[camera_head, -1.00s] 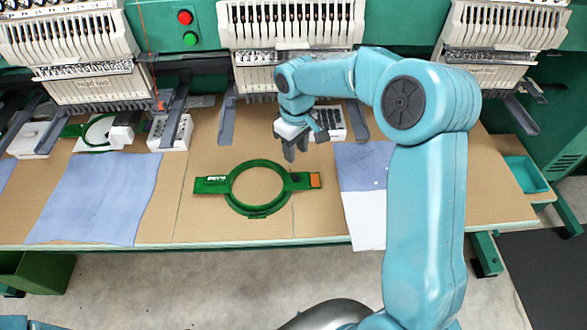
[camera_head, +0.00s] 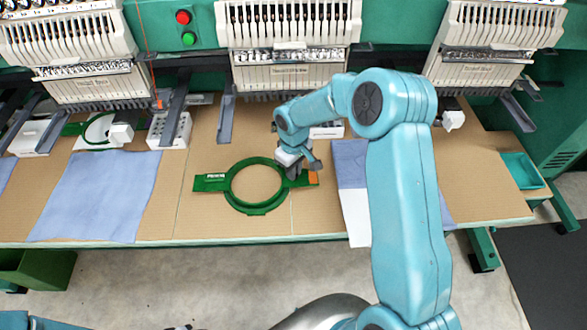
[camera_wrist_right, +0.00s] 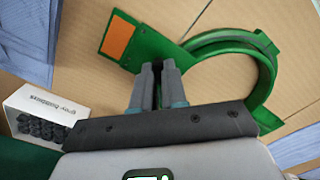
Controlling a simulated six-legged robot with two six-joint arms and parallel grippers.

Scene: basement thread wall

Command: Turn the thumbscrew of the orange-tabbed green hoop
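The green hoop (camera_head: 235,204) lies flat on the brown tabletop, its orange tab (camera_head: 313,178) at the right end. In the wrist view the hoop's ring (camera_wrist_right: 262,80) and orange tab (camera_wrist_right: 117,40) lie just beyond my fingers. My right gripper (camera_head: 295,172) points down at the hoop's right side, between ring and tab. In the wrist view its fingertips (camera_wrist_right: 158,70) are close together with a narrow gap. The thumbscrew is not discernible; the fingers may hide it, and I cannot tell whether they touch it. A dark piece at the head view's bottom edge may be my left gripper (camera_head: 180,327).
A box of grey bobbins (camera_wrist_right: 45,115) stands near the gripper. Blue cloths (camera_head: 95,198) lie left and right of the hoop. Embroidery heads (camera_head: 290,45) hang behind. Another green hoop (camera_head: 98,130) sits at the left machine. The tabletop around the hoop's left is clear.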

